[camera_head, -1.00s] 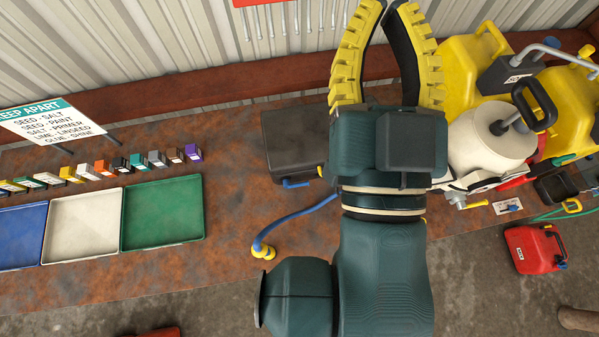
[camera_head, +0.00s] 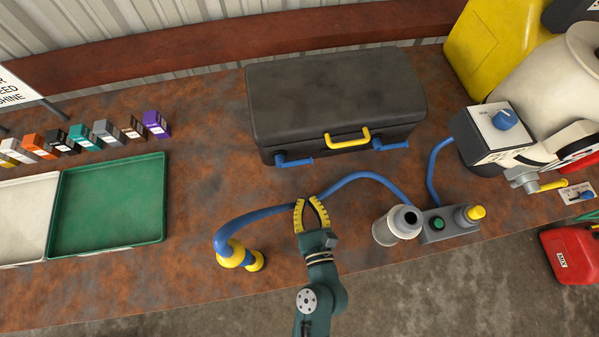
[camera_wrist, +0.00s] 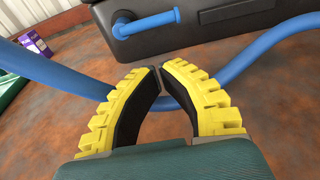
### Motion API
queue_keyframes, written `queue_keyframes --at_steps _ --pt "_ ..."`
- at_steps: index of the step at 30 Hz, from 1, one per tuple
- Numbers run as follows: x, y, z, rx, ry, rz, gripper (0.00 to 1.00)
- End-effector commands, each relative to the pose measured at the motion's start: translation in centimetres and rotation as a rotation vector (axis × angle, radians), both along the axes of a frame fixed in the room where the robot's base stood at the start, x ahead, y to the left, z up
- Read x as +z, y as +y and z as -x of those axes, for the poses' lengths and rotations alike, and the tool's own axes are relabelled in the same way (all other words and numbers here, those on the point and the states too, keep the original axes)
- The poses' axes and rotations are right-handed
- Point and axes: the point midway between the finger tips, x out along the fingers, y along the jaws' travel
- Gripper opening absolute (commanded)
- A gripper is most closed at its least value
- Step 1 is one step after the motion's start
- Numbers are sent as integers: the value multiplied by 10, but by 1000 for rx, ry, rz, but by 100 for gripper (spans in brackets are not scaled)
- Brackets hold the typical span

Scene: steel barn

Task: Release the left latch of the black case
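The black case (camera_head: 335,95) lies closed on the bench, with a yellow handle (camera_head: 347,138) on its front. Its left latch (camera_head: 295,161) is a blue lever lying sideways, pointing right; the blue right latch (camera_head: 391,145) lies similarly. In the wrist view the left latch (camera_wrist: 147,23) shows at the top, beyond my fingertips. My gripper (camera_head: 307,200) is in front of the case, below the left latch in the picture and apart from it. Its yellow fingers (camera_wrist: 157,70) converge with tips almost meeting, and nothing is held between them.
A blue hose (camera_head: 345,180) crosses between my gripper and the case; contact is unclear. It runs left to a yellow fitting (camera_head: 240,257). A grey cup-like part (camera_head: 397,225) and button box (camera_head: 447,223) stand right. A green tray (camera_head: 108,205) lies left.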

Motion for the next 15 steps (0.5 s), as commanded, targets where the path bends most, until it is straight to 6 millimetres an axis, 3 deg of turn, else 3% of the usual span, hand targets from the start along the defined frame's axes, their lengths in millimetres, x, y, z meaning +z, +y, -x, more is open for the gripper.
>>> queue_keyframes --at_steps 8,15 --pt "1 2 -8 4 -2 5 0" --pt "-4 12 -53 6 -5 8 0"
